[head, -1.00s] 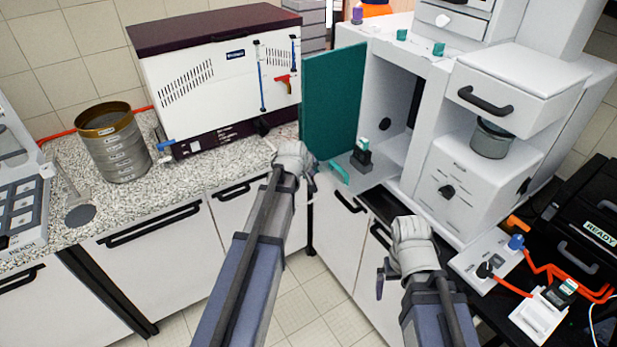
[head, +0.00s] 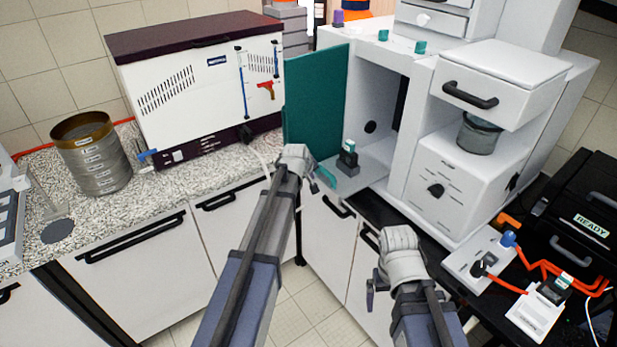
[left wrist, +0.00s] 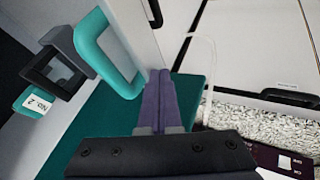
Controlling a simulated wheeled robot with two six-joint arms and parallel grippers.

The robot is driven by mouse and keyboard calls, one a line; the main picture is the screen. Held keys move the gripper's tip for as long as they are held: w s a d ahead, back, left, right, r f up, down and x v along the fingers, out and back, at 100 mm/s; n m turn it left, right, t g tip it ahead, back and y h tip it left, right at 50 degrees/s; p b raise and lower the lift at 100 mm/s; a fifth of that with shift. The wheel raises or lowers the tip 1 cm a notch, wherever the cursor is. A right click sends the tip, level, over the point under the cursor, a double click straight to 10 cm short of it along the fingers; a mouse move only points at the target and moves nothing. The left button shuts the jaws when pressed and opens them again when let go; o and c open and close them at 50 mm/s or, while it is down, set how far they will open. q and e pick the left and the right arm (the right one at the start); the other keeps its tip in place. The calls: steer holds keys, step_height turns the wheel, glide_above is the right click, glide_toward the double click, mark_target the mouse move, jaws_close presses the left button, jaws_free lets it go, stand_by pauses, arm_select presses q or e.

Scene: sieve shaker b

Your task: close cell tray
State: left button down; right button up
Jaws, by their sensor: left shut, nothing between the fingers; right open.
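A pale tray (head: 372,178) sticks out of the open compartment of the white machine, with a teal handle (head: 328,176) at its front. A small dark holder (head: 347,158) with a teal-topped piece stands on it. In the left wrist view the handle (left wrist: 122,82) is large, beside the dark holder (left wrist: 58,72) and a teal block labelled "No. 2" (left wrist: 36,102). My left gripper (head: 313,180) is beside the handle; its purple fingers (left wrist: 158,100) are shut and empty, just right of the handle in the wrist view. My right gripper (head: 377,288) is open and empty, low before the cabinets.
The teal door (head: 316,100) stands open left of the compartment. A grey-white drawer (head: 510,85) with a black handle juts out at the right. A sieve stack (head: 95,155) and a white box machine (head: 200,90) stand on the speckled counter (head: 200,185).

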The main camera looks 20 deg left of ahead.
mark_target(349, 148)
arm_select(q)
steer(key=w+d, duration=0.4)
steer(key=w, duration=0.1)
steer(key=w+d, duration=0.5)
steer(key=w, duration=0.1)
steer(key=w+d, duration=0.4)
steer(key=w, duration=0.2)
steer(key=shift+d, duration=0.15)
steer(key=shift+w+d, duration=0.1)
steer(key=shift+w, duration=0.1)
steer(key=shift+w+d+r, duration=0.1)
steer(key=shift+s+a, duration=0.4)
steer(key=shift+s, duration=0.15)
steer(key=shift+s+a, duration=0.4)
steer(key=shift+s, duration=0.2)
steer(key=shift+s+a, duration=0.4)
steer(key=shift+s, duration=0.2)
steer(key=p+v, duration=0.2)
steer(key=v, duration=0.1)
steer(key=p+v, duration=0.6)
steer(key=v, duration=0.1)
steer(key=shift+s+a, duration=0.15)
steer(key=shift+a, duration=0.15)
